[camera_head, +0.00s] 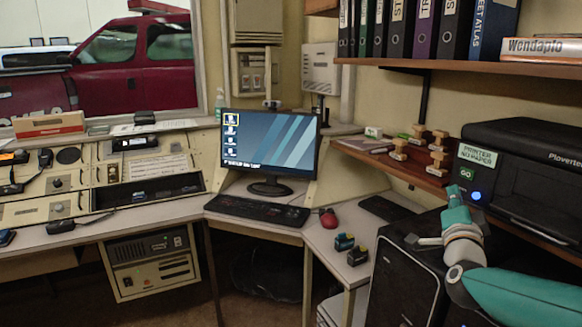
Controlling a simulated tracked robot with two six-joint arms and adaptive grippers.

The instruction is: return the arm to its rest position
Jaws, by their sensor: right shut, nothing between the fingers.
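My right arm comes in from the lower right, with a teal link and a pale wrist. My right gripper (454,194) is teal, shut and empty. It points up, in front of the left end of the black printer (535,165), just below the green GO button (467,174) and left of a lit blue spot (477,195). I cannot tell whether it touches the printer. The printer's label reads "PRINTER NO PAPER" (478,155). My left gripper is not in view.
A black computer tower (400,285) stands under and left of my right arm. Wooden-handled stamps (419,133) stand on a shelf above.

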